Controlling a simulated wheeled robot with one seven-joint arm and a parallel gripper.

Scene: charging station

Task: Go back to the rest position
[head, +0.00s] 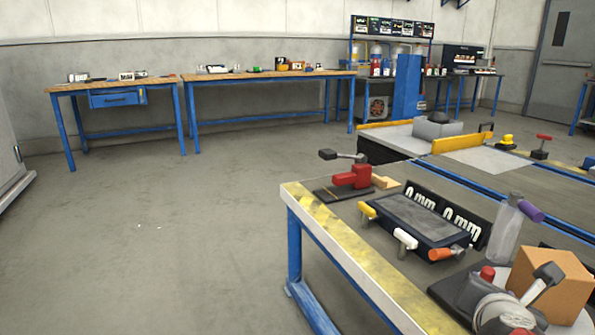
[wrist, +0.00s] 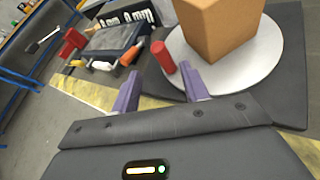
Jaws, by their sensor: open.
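My gripper (wrist: 160,88) shows in the wrist view with its two purple fingers apart and nothing between them. A small red cylinder (wrist: 163,57) stands just beyond the fingertips in the picture; I cannot tell the gap. Behind it a brown box (wrist: 222,28) stands on a round pale plate (wrist: 262,62), which lies on a dark mat (wrist: 292,100). In the head view the brown box (head: 550,280) is at the lower right of the bench. I cannot clearly pick out my gripper in the head view.
The workbench (head: 345,255) has a yellow-striped edge. It carries a red clamp (head: 352,178) with a black lever and a dark panel (head: 420,218) with coloured handles. Blue-legged tables (head: 262,76) stand along the back wall. The floor (head: 165,240) at left is clear.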

